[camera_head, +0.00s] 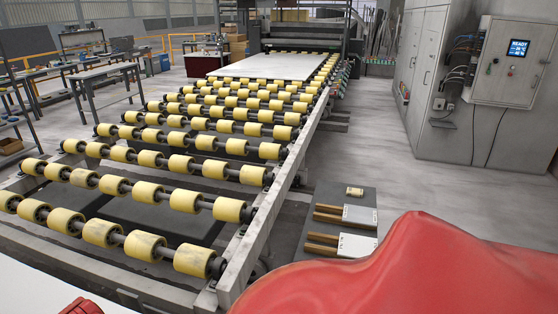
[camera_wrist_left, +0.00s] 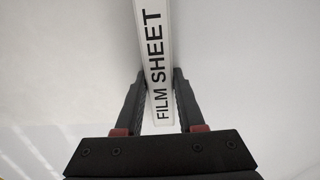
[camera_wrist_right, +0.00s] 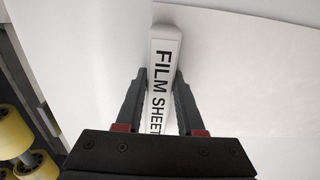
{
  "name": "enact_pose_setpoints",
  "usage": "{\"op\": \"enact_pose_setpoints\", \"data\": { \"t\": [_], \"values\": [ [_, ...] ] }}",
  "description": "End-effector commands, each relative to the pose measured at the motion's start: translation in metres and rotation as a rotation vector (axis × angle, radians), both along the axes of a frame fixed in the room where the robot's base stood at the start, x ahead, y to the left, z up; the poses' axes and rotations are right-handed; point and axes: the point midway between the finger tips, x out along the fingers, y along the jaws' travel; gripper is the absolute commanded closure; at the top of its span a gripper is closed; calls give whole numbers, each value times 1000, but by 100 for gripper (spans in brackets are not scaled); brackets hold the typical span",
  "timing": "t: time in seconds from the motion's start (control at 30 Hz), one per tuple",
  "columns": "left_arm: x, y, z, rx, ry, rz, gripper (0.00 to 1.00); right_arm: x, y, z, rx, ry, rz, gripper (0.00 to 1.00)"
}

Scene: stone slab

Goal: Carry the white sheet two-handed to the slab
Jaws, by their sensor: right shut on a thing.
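The white sheet has a white grip bar lettered FILM SHEET. In the left wrist view my left gripper (camera_wrist_left: 160,76) has a finger close against each side of the bar (camera_wrist_left: 155,45), with white surface (camera_wrist_left: 70,60) on both sides. In the right wrist view my right gripper (camera_wrist_right: 160,74) is shut on a matching bar (camera_wrist_right: 165,45), with the white sheet (camera_wrist_right: 240,70) around it. The slab (camera_head: 270,67) is a pale flat plate lying on the far rollers in the head view. Neither gripper shows in the head view.
A roller conveyor with yellow rollers (camera_head: 170,196) runs from the near left to the slab. Its side rail (camera_head: 262,212) borders open floor. A grey mat (camera_head: 348,198) with small items lies right of it. A control cabinet (camera_head: 505,62) stands at the right, workbenches (camera_head: 105,71) at the left.

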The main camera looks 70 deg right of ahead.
Motion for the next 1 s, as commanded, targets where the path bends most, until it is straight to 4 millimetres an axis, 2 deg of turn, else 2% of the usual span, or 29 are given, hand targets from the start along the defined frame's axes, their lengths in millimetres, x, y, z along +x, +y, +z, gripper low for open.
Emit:
{"op": "enact_pose_setpoints", "data": {
  "t": [0.03,0.17,0.2,0.37,0.4,0.6,0.8,0.93,0.97,1.0],
  "values": [
    [0,-1,1,-1,0,-1,54,0,1,0,1,-1,1,100],
    [0,-1,1,-1,0,-1,30,0,1,0,1,-1,1,100],
    [0,-1,1,-1,1,-1,28,0,1,0,1,-1,1,100],
    [0,0,1,0,1,0,28,0,0,0,1,-1,0,100],
    [0,0,1,0,1,0,28,0,0,0,1,0,1,61],
    [0,0,1,0,1,0,28,0,0,0,0,0,0,28],
    [0,0,1,0,1,0,28,0,0,0,0,0,0,28],
    [0,0,1,0,0,0,4,0,0,0,0,0,0,28],
    [0,0,1,0,0,0,0,0,0,0,0,0,0,28],
    [0,0,1,0,1,0,0,0,0,0,0,0,0,28]
  ]
}}
